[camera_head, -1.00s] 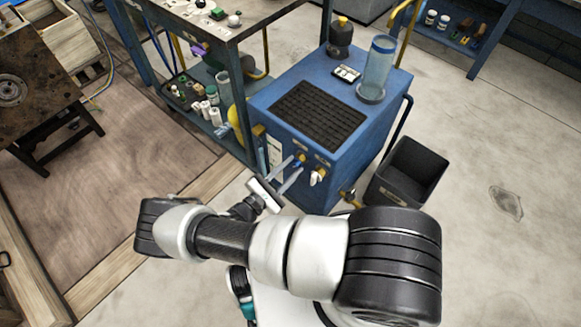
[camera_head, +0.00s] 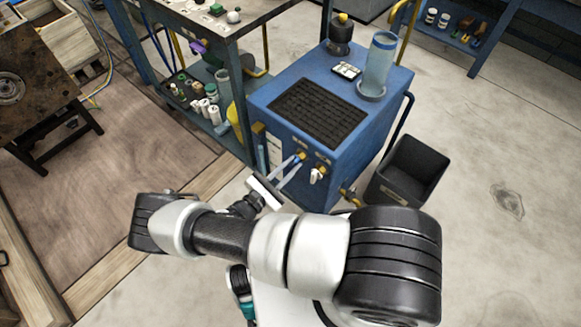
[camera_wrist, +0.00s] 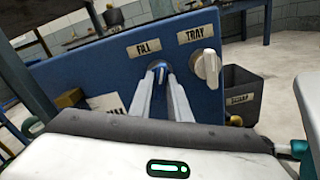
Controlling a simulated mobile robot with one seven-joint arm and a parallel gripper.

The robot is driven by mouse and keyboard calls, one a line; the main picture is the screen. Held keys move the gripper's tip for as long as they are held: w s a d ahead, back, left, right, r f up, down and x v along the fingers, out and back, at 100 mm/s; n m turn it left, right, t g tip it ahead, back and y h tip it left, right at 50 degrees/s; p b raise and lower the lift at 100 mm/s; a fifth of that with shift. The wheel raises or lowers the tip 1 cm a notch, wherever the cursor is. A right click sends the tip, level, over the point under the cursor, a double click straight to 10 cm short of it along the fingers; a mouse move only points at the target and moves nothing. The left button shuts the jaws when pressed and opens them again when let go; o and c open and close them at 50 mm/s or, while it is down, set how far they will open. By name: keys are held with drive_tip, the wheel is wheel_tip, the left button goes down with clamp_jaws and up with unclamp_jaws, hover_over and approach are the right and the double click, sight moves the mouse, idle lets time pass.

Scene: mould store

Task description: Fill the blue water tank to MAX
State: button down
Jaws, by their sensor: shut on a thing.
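The blue cabinet (camera_head: 350,155) stands at centre in the head view, with a clear bluish upright cylinder (camera_head: 381,62) on its top. Level marks on the cylinder are too small to read. On the cabinet front, the blue knob (camera_wrist: 159,68) sits under the FILL label (camera_wrist: 144,48). A pale knob (camera_wrist: 208,66) sits under the TRAY label (camera_wrist: 195,34) to its right. My gripper (camera_wrist: 160,78) is shut on the blue FILL knob, one finger on each side. The fingers hide part of the knob.
A black bin (camera_head: 408,170) stands on the floor right of the cabinet, and a brass-coloured valve (camera_head: 350,196) sticks out low on the cabinet. A black grate (camera_head: 318,112) and dark bottle (camera_head: 340,35) are on top. A workbench (camera_head: 235,22) adjoins at left.

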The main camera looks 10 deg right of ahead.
drive_tip(key=shift+a+n+b, duration=0.1)
drive_tip(key=shift+n+b, duration=0.9)
drive_tip(key=shift+n, duration=1.3)
drive_tip(key=c, duration=1.8)
unclamp_jaws()
drive_tip(key=p+v, duration=0.1)
drive_tip(key=v, duration=1.6)
drive_tip(key=shift+s+a, duration=0.15)
drive_tip(key=shift+r, duration=0.15)
